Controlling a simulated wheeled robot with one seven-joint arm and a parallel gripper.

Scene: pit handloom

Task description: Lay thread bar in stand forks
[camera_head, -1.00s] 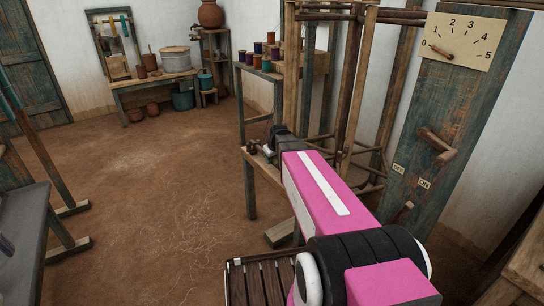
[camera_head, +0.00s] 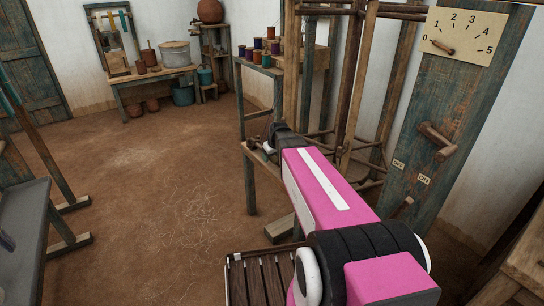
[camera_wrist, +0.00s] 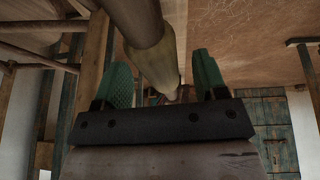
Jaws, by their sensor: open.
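A round wooden bar (camera_wrist: 148,45) with a paler end section runs between the green finger pads of my gripper (camera_wrist: 165,80) in the wrist view. The pads stand apart on either side, and the bar looks loose between them. I cannot tell whether it is the thread bar. In the head view my pink arm reaches to the wooden loom-side frame, and its dark wrist (camera_head: 287,141) hides most of the gripper there. I cannot make out the stand forks in either view.
A spool rack (camera_head: 262,60) with several coloured spools stands behind the wrist. Tall wooden posts (camera_head: 357,90) and a dial panel (camera_head: 462,38) are at right. A slatted wooden piece (camera_head: 258,280) lies below my arm. The earthen floor (camera_head: 150,200) at left is open.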

